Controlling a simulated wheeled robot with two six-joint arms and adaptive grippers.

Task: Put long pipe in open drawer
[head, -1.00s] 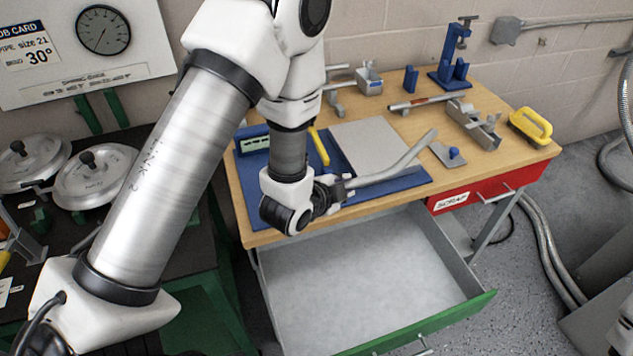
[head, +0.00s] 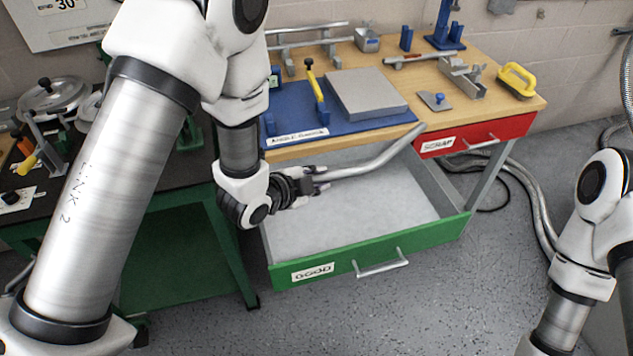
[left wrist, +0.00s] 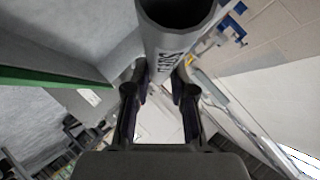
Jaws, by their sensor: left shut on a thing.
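My left gripper (head: 305,183) is shut on a long grey bent pipe (head: 372,165) near one end. The pipe reaches to the right and bends upward toward the bench's front edge. In the head view it appears over the open drawer (head: 455,222), which has a green front labelled GOOD. The drawer floor looks empty. In the left wrist view the fingers (left wrist: 158,100) close around the pipe (left wrist: 178,40), whose open end faces the camera. The height of the pipe above the drawer is hard to tell. My right arm shows at the right edge; its gripper is out of view.
The wooden bench (head: 395,108) holds a blue mat (head: 285,120) with a grey plate (head: 365,93), clamps and tools. A red drawer (head: 515,130) labelled SCRAP is closed at the right. A dark table (head: 180,165) stands at the left.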

